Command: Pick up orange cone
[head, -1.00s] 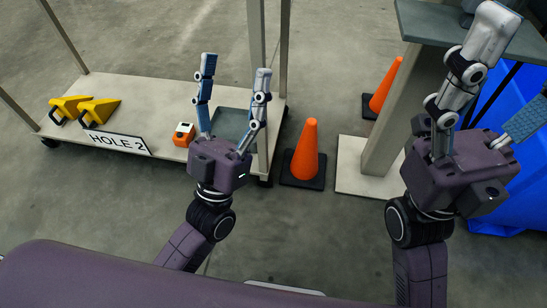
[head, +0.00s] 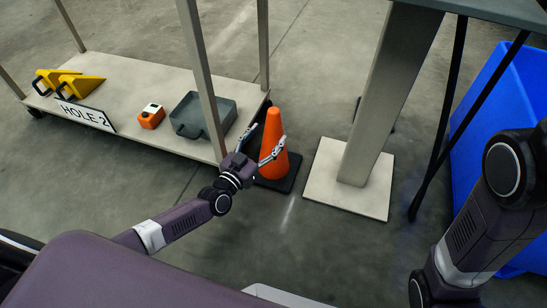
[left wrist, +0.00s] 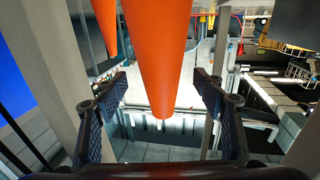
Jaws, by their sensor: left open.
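The orange cone (head: 275,125) stands upright on its dark square base, just beyond the right end of the cart. My left gripper (head: 269,134) is open in front of the cone's upper part, with its fingers toward the cone's two sides. In the left wrist view the cone (left wrist: 160,50) appears inverted, its narrow tip between the open fingers (left wrist: 160,77); a gap shows on each side. A second orange cone (left wrist: 105,25) shows at the upper left there. My right arm is at the right edge of the head view, with its gripper out of frame.
The low cart (head: 150,95) carries yellow chocks (head: 80,90), an orange box (head: 151,116), a grey case (head: 203,117) and a HOLE 2 sign (head: 85,115). Its post (head: 203,80) stands left of the cone. A table pillar (head: 385,100) and blue bin (head: 485,110) are to the right.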

